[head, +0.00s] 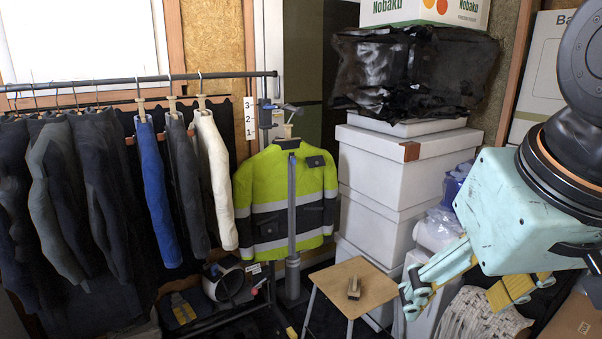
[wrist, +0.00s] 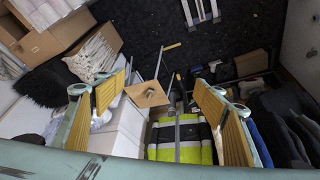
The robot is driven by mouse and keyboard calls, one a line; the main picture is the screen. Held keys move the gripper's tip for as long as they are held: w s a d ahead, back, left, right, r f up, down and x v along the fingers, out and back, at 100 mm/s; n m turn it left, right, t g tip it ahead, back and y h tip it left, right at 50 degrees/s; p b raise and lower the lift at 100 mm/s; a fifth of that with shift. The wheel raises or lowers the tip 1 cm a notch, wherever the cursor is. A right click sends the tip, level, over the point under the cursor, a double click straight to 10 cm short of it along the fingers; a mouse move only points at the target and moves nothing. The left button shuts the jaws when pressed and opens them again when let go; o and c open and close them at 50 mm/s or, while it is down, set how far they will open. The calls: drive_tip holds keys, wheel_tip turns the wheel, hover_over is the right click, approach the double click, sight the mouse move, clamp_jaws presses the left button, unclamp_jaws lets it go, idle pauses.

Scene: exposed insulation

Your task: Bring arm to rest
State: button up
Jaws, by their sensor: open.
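My gripper (head: 456,296) is at the right of the head view, pointing down in front of the stacked boxes. In the wrist view its two yellow-padded fingers (wrist: 158,88) stand wide apart with nothing held between them. Part of my arm fills the right edge of the head view. The gripper is beside and above a small wooden stool (head: 352,284), which also shows between the fingers in the wrist view (wrist: 146,94).
A high-visibility jacket (head: 270,205) hangs on a stand in the middle. Dark, blue and white garments hang from a rail (head: 140,80) at the left. White boxes (head: 385,170) topped with black plastic (head: 420,65) are stacked behind my gripper. Cardboard boxes (wrist: 50,40) show at upper left in the wrist view.

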drive_tip(key=s+f, duration=0.1)
drive_tip(key=s, duration=0.7)
drive_tip(key=shift+f+g, duration=0.25)
drive_tip(key=shift+g, duration=0.15)
